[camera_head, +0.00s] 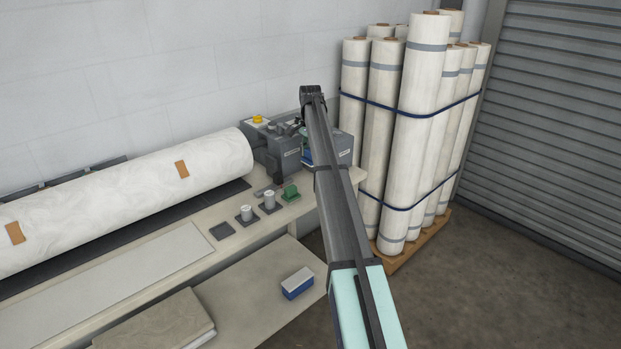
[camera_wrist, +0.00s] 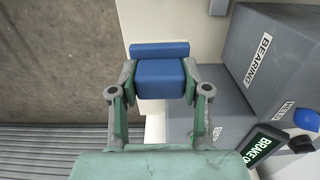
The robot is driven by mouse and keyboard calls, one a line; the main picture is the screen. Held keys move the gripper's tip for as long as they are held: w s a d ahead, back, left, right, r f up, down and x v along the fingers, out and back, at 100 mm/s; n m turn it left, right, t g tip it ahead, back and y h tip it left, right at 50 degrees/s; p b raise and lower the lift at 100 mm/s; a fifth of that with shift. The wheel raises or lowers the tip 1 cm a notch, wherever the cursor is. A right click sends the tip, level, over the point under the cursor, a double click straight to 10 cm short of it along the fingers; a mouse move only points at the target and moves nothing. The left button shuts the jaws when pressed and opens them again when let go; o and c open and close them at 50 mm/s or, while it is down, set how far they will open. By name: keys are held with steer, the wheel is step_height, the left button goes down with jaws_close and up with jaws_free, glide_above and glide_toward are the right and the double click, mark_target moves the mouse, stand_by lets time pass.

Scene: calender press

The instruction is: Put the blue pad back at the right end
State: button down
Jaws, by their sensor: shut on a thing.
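My gripper (camera_wrist: 160,92) is shut on the blue pad (camera_wrist: 161,80) in the wrist view, with one finger on each side of it. The pad is a blue block with a wider blue bar along its far edge. A pale bench surface (camera_wrist: 195,30) shows around it; I cannot tell whether the pad touches it. In the head view my arm covers most of the gripper, and a small bit of blue shows beside the arm, near the right end of the bench.
A grey housing marked BEARING (camera_wrist: 265,60) stands close right of my gripper, with a BRAKE label (camera_wrist: 265,145) nearby. The large white roll (camera_head: 130,195) lies left. Bundled upright rolls (camera_head: 415,130) stand right. A blue-and-white block (camera_head: 297,283) lies on the lower shelf.

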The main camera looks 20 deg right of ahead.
step_height(320, 180, down, 12)
steer(key=p, duration=0.3)
stand_by(0.3)
steer(key=shift+f, duration=0.1)
steer(key=c, duration=0.5)
jaws_free()
steer(key=shift+c, duration=0.2)
step_height(320, 180, up, 12)
steer(key=b, duration=0.3)
